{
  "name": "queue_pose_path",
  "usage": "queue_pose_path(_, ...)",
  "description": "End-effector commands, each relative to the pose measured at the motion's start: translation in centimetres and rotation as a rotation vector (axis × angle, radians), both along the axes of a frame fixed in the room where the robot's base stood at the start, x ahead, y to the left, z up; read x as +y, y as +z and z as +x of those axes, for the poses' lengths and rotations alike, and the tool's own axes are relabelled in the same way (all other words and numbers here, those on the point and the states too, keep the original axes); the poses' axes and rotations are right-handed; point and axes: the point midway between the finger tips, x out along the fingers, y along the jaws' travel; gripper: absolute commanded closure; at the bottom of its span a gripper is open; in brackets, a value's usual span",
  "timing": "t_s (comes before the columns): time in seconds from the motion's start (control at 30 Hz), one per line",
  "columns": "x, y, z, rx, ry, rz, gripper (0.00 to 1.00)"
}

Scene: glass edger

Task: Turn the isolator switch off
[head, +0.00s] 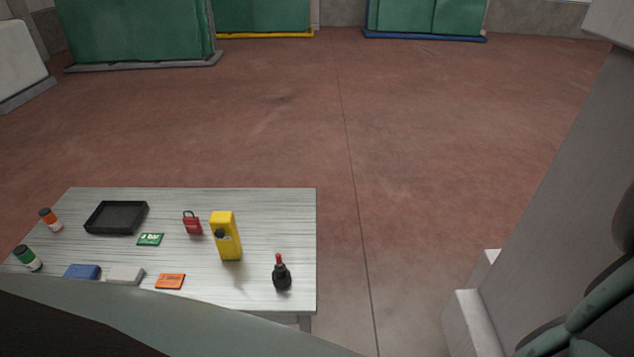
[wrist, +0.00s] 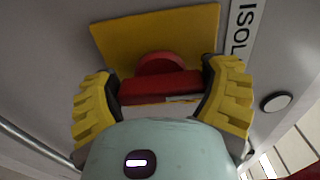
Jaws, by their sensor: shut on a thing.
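The isolator switch has a red handle (wrist: 160,86) on a yellow plate (wrist: 157,38) and shows in the wrist view, at the middle. A white label (wrist: 241,28) reading "ISOL" stands to its right. My gripper (wrist: 160,97) has its yellow ridged fingers on both sides of the red handle and is shut on it. The handle bar lies roughly crosswise between the fingers. The lower part of the switch is hidden by the gripper's body. The head view does not show the switch or my gripper fingers.
In the head view a table (head: 270,205) holds a black tray (head: 116,218), a red padlock (head: 192,224), a yellow device (head: 226,237) and small items. The red floor beyond is clear.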

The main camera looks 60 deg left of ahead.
Motion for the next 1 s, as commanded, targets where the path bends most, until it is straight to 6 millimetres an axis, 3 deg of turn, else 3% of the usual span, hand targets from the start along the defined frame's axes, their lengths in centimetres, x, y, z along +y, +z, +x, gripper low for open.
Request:
queue_pose_path(0.4,-0.05,-0.06,-0.03,0.008,-0.001,-0.010,0.57)
queue_pose_path(0.43,-0.05,-0.06,-0.03,0.008,-0.001,-0.010,0.17)
queue_pose_path(0.6,-0.05,-0.03,-0.02,0.006,-0.001,-0.009,0.00)
queue_pose_path(1.0,0.00,0.06,0.00,-0.026,0.001,0.039,0.00)
